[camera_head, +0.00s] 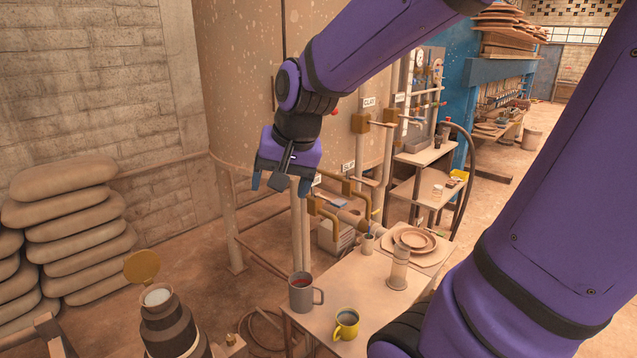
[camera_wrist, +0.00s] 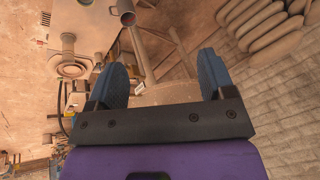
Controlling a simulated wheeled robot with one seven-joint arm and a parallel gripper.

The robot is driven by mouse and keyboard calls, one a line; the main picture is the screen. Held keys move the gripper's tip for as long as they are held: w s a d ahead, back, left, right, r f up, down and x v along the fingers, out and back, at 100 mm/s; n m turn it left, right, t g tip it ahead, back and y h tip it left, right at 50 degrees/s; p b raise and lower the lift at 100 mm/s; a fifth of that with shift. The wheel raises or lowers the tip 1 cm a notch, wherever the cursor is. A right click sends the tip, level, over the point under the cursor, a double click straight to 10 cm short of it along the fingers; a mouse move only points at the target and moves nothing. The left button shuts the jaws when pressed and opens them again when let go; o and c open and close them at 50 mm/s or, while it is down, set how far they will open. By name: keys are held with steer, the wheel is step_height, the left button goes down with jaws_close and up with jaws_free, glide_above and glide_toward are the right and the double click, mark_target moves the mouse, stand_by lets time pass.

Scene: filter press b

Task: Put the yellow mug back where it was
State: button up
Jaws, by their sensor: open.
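The yellow mug (camera_head: 346,325) stands upright on the wooden table (camera_head: 340,284), near its front edge, with something dark inside. My gripper (camera_head: 280,184) is in the air in front of the large tank, well above and to the left of the mug, and is not touching it. In the wrist view, my gripper (camera_wrist: 162,72) has its two blue fingers spread apart with nothing between them. I cannot make out the yellow mug clearly in the wrist view.
A grey mug (camera_head: 301,296) with red contents stands left of the yellow mug. A pipe with brass valves (camera_head: 313,205) runs below my gripper. Sacks (camera_head: 75,230) are piled at left.

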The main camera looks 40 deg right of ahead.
steer(key=s+a+r+n, duration=0.1)
steer(key=s+r+n, duration=0.1)
steer(key=s, duration=0.4)
steer(key=s+a+r+n, duration=0.1)
steer(key=s+r+n, duration=0.1)
steer(key=s+n, duration=0.3)
steer(key=shift+s+a+r+t+h, duration=0.15)
steer(key=shift+s+r+t+h, duration=0.2)
steer(key=shift+s, duration=0.35)
steer(key=shift+f, duration=0.1)
